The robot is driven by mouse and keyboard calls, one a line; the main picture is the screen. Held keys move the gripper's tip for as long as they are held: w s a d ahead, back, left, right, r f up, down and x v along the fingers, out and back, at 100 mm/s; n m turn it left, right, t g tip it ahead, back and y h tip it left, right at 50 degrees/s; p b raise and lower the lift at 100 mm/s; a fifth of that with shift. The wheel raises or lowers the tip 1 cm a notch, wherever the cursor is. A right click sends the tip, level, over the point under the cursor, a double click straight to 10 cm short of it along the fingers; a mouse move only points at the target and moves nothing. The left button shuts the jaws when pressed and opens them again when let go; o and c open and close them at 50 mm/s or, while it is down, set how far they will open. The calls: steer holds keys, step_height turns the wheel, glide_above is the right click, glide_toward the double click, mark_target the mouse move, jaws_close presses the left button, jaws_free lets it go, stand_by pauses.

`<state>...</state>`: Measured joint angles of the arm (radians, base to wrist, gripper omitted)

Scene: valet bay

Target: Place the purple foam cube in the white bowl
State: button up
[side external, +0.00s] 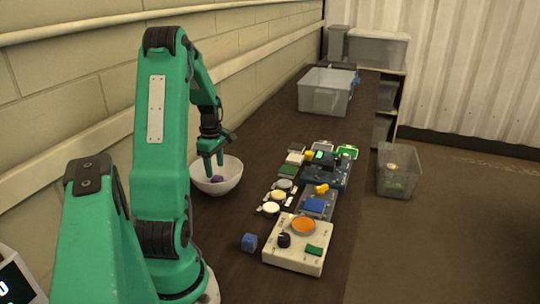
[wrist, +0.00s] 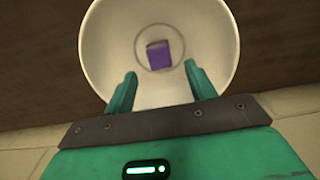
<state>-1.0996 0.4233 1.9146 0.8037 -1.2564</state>
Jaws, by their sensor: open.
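The white bowl (side external: 231,179) stands on the dark bench, left of the middle in the side external view. The purple foam cube (wrist: 159,56) lies inside the bowl, on its bottom, as the wrist view shows. My gripper (side external: 214,172) points down over the bowl. In the wrist view its fingers (wrist: 160,82) are spread apart, with nothing between them, and the cube lies apart from them. The bowl's white inside (wrist: 108,40) fills much of that view.
Several devices and buttons stand right of the bowl. A clear bin (side external: 325,92) stands at the bench's far end. The wall runs close on the left.

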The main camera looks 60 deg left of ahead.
mark_target(216, 177)
step_height(216, 177, up, 7)
stand_by(0.8)
